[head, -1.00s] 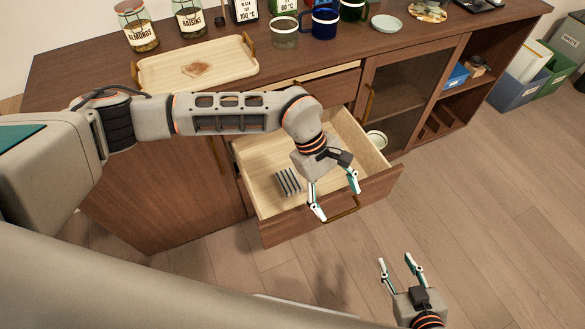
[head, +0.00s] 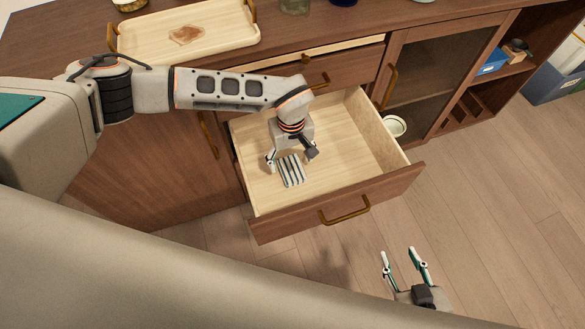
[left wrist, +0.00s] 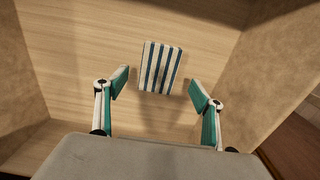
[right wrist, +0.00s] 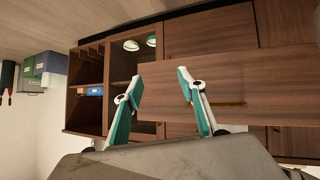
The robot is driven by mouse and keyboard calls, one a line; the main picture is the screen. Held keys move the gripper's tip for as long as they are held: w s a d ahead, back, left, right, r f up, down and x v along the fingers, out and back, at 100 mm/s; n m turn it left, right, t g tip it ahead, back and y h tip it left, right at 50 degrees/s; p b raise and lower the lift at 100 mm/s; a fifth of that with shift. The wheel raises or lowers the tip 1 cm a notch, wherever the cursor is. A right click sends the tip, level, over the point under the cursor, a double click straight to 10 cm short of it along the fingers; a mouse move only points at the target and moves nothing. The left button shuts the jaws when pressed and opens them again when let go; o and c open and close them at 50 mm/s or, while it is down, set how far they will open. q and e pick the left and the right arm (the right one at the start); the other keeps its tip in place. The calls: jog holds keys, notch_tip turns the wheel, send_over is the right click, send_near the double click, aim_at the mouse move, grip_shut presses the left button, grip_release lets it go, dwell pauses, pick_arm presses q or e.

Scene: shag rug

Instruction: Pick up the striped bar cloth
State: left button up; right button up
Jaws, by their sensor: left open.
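The striped bar cloth (head: 291,171), white with dark blue stripes, lies folded on the floor of the open drawer (head: 345,158). In the left wrist view the cloth (left wrist: 160,68) shows whole, ahead of and between my open fingers. My left gripper (head: 285,166) is inside the drawer space, pointing down over the cloth, open and empty; its fingertips (left wrist: 160,83) do not appear to touch the cloth. My right gripper (head: 403,256) is open and empty, out in front of the cabinet; it also shows in the right wrist view (right wrist: 184,82).
The drawer's walls and front with its brass handle (head: 345,211) surround the cloth. White bowls (head: 394,126) stand on a shelf at right. The drawer's right half is empty.

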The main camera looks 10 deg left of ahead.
pick_arm(q)
notch_tip(320, 180, down, 5)
jog(key=shift+b, duration=0.8)
jog(key=shift+w+f, duration=0.1)
jog(key=shift+w, duration=0.05)
jog(key=c, duration=1.2)
jog(key=shift+r, duration=0.2)
jog(key=r, duration=0.2)
jog(key=r+p, duration=0.1)
jog(key=r, duration=0.2)
jog(key=r+p, duration=0.1)
jog(key=r, duration=0.2)
jog(key=shift+w+r, duration=0.2)
jog(key=shift+w, duration=0.05)
notch_tip(320, 180, up, 10)
jog(key=p, duration=0.3)
send_over(292, 169)
jog(key=shift+a+r, duration=0.1)
jog(key=shift+r, duration=0.65)
pick_arm(e)
jog(key=shift+s+d, duration=0.3)
jog(key=shift+d, duration=0.2)
